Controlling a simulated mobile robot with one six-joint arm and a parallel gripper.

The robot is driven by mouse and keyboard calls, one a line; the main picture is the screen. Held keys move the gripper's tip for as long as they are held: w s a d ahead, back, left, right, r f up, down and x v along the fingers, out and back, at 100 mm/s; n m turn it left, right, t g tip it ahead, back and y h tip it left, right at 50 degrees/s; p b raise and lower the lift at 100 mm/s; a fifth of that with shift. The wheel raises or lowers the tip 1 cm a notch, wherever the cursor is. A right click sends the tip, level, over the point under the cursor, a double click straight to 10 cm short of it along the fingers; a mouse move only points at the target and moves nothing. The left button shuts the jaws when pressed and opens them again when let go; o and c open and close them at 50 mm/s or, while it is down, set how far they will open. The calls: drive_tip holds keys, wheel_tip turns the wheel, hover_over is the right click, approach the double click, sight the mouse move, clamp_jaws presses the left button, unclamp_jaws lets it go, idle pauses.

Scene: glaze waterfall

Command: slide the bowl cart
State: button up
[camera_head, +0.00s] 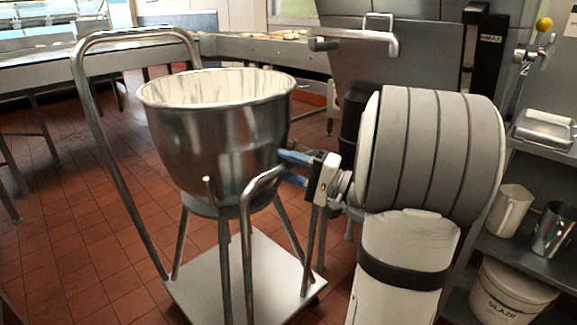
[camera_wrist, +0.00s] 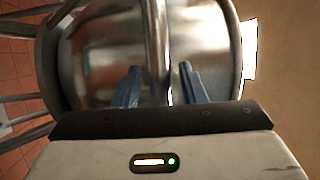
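The bowl cart's large steel bowl (camera_head: 220,130) stands upright on a stand with several legs above a flat grey base plate (camera_head: 235,285). One tall tubular handle (camera_head: 120,180) arches at its left, and a lower tubular handle (camera_head: 247,225) is at the near side. My gripper (camera_head: 285,168) is at the right of the bowl, close to the near handle's top. In the wrist view my gripper's (camera_wrist: 160,68) blue fingers are apart, with a vertical metal bar (camera_wrist: 157,35) showing between them and the shiny bowl (camera_wrist: 100,50) behind. Contact with the bar cannot be told.
Steel counters (camera_head: 250,48) run along the back. At right, shelves hold a white pitcher (camera_head: 510,212), a metal pitcher (camera_head: 553,230) and a white glaze bucket (camera_head: 510,295). Red tiled floor (camera_head: 60,240) is open at the cart's left.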

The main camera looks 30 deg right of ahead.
drive_tip(key=shift+o, duration=0.2)
drive_tip(key=p+v, duration=0.2)
drive_tip(key=v, duration=0.4)
drive_tip(key=shift+s+d, duration=0.2)
drive_tip(key=shift+s+d+f, duration=0.25)
drive_tip(key=shift+s+d, duration=0.1)
drive_tip(key=shift+s, duration=0.15)
